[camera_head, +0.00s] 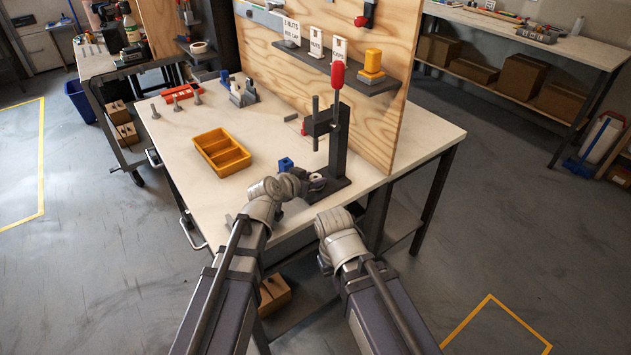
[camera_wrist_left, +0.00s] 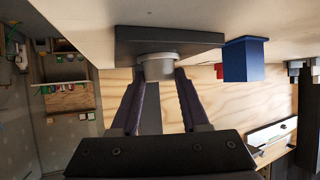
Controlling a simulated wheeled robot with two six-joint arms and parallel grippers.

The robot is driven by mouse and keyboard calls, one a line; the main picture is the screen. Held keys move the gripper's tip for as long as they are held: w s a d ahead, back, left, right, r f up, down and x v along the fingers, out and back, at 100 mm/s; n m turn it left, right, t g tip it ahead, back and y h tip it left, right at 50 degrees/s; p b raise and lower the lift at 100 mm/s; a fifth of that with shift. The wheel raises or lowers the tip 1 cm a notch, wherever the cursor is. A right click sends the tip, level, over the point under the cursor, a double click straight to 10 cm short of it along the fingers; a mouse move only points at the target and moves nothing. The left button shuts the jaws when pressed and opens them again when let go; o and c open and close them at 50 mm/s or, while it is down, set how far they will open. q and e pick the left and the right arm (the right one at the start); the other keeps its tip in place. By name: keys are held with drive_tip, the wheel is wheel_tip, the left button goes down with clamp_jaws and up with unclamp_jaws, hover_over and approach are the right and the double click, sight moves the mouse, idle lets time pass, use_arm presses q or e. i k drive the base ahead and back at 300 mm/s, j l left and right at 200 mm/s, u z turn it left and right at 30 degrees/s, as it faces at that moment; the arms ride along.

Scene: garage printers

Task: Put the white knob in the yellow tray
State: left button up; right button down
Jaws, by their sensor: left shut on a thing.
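The white knob (camera_wrist_left: 157,67) shows in the left wrist view between the tips of my left gripper (camera_wrist_left: 159,75), which is shut on it. The knob is against the dark base plate (camera_wrist_left: 200,42) of the press. In the head view the knob shows as a small pale round (camera_head: 317,178) at the press foot, beside my left gripper (camera_head: 315,184), partly hidden by my wrist. The yellow tray (camera_head: 222,152) lies on the workbench left of the press, its compartments looking empty. My right arm reaches in low, but its fingers do not show.
The press (camera_head: 338,140) with a red-topped lever stands in front of a plywood panel (camera_head: 390,110). A blue block (camera_head: 286,163) sits between the tray and the press, also in the left wrist view (camera_wrist_left: 245,60). Bench top (camera_head: 262,135) between tray and panel is mostly clear.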

sight(221, 152)
drive_tip(key=k+j, duration=0.1)
drive_tip(key=j, duration=0.15)
drive_tip(key=k+j, duration=0.1)
drive_tip(key=j, duration=0.2)
drive_tip(key=k+j, duration=0.45)
